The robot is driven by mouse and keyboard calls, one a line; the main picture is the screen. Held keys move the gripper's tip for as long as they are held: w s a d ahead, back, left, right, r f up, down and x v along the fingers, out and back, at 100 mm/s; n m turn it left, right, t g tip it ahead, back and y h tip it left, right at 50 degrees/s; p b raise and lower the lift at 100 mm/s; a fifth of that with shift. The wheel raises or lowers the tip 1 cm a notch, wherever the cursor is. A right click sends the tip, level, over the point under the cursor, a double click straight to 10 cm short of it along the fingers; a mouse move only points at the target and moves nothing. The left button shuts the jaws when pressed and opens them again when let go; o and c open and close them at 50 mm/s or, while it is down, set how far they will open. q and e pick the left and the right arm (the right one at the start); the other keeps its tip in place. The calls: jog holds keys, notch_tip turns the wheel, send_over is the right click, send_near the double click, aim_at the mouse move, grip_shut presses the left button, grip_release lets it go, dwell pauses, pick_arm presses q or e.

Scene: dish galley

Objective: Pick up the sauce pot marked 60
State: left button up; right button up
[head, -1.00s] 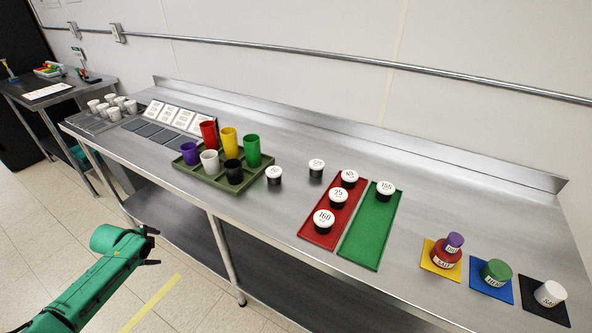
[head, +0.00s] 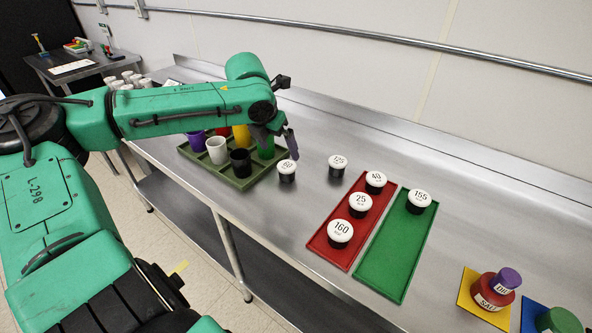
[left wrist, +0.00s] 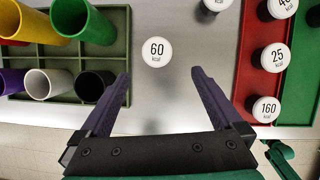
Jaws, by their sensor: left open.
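The sauce pot marked 60 (head: 287,170) is a small black pot with a white lid, standing on the steel counter just right of the cup tray. It also shows in the left wrist view (left wrist: 156,51), upper middle, with its "60 kcal" label readable. My left gripper (head: 278,146) is above the counter close to this pot; in the left wrist view its two dark fingers (left wrist: 163,75) are spread wide, with the pot beyond their tips and nothing between them.
A green tray (head: 240,183) of coloured cups stands left of the pot. Another pot (head: 337,166) stands to its right. A red tray (head: 320,242) holds pots marked 160, 25 and one more; a green tray (head: 378,272) holds pot 155. Bare counter lies in front.

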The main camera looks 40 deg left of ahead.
aim_at(286, 166)
pick_arm(q)
jog(key=x, duration=1)
jog(key=shift+a+f+b, duration=0.1)
jog(key=shift+a+b, duration=0.2)
jog(key=shift+a, duration=0.05)
jog(key=shift+w+f, duration=0.35)
jog(key=shift+f, duration=0.05)
jog(key=shift+r, duration=0.1)
jog(key=c, duration=1.4)
pick_arm(e)
jog(key=shift+s+f, duration=0.2)
jog(key=shift+s, duration=0.25)
jog(key=shift+s+f, duration=0.2)
jog(key=shift+s, duration=0.25)
